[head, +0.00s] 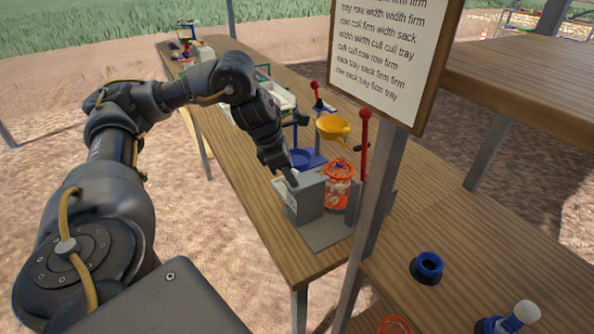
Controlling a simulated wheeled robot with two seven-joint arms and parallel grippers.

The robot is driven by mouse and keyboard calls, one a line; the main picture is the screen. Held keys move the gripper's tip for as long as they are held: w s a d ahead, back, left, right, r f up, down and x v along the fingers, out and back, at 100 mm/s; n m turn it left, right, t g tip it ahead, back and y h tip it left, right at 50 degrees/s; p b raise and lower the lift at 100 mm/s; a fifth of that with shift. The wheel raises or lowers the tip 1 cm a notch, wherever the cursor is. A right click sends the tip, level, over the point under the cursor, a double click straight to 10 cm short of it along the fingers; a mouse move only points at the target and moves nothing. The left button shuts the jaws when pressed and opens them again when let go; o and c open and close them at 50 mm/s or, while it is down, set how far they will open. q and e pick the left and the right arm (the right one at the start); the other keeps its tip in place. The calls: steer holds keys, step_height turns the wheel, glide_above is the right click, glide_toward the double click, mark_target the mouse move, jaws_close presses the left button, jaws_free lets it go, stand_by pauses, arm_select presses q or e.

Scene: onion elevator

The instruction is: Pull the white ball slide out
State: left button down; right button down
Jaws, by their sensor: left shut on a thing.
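My left arm reaches in from the left, and my left gripper (290,174) is at the near left top of a grey box-like machine (311,199) on the long wooden table. The gripper is shut on a small pale part at the box's left side, which looks like the white ball slide (293,182). The ball is mostly hidden by the gripper, so how far the slide is out cannot be told. My right gripper is not in view.
An orange caged part (340,186) stands right of the grey box. Red-knobbed levers (364,115) and a yellow bowl (331,127) rise behind. A post with a sign (388,62) stands close on the right.

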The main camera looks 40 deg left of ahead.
arm_select(q)
steer(key=shift+s, duration=0.15)
steer(key=c, duration=1.1)
jaws_free()
steer(key=shift+s, duration=0.1)
steer(key=shift+r, duration=0.2)
step_height(320, 180, up, 6)
steer(key=p, duration=0.5)
steer(key=shift+f, duration=0.15)
